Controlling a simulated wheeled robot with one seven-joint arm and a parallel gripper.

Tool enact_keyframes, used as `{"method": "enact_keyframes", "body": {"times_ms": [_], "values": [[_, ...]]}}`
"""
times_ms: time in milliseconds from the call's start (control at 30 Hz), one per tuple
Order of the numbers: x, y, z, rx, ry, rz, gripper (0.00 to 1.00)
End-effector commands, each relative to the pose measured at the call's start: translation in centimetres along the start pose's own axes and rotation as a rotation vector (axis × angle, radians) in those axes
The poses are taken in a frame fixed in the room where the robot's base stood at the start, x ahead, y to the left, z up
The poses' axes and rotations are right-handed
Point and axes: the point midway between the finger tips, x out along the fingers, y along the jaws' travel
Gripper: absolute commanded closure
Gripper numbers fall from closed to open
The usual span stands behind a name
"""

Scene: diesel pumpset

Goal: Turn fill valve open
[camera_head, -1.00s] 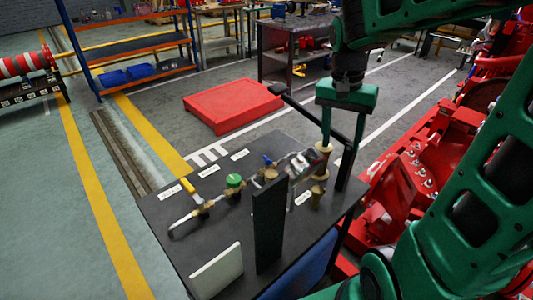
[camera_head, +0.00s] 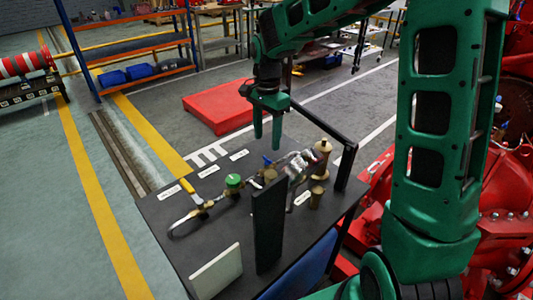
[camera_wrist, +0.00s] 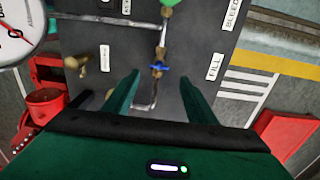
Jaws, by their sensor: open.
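The fill valve is a small brass valve with a blue handle (camera_head: 267,160), on the pipe line across the dark bench panel. In the wrist view its blue handle (camera_wrist: 159,68) lies across the pipe, beside the FILL label (camera_wrist: 215,66). My gripper (camera_head: 267,140) points down above the valve, with its fingers apart. In the wrist view my gripper (camera_wrist: 160,80) has one finger on each side of the valve, with nothing held. The fingers look clear of the handle; the remaining height is hard to judge.
A green-handled valve (camera_head: 233,181) and a yellow-handled valve (camera_head: 187,185) sit left on the same line. A brass cylinder (camera_head: 322,150) and a black post (camera_head: 268,225) stand nearby. A gauge (camera_wrist: 15,30) shows at the wrist view's upper left. A black bar (camera_head: 320,120) runs behind.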

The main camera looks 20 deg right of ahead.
Motion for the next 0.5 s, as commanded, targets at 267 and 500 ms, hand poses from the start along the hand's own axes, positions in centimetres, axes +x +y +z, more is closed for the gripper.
{"method": "enact_keyframes", "body": {"times_ms": [267, 500], "values": [[4.8, 0.1, 0.0, 0.0, -0.001, 0.004, 0.48], [6.7, 0.1, 0.0, -0.001, 0.0, 0.001, 0.48]]}}
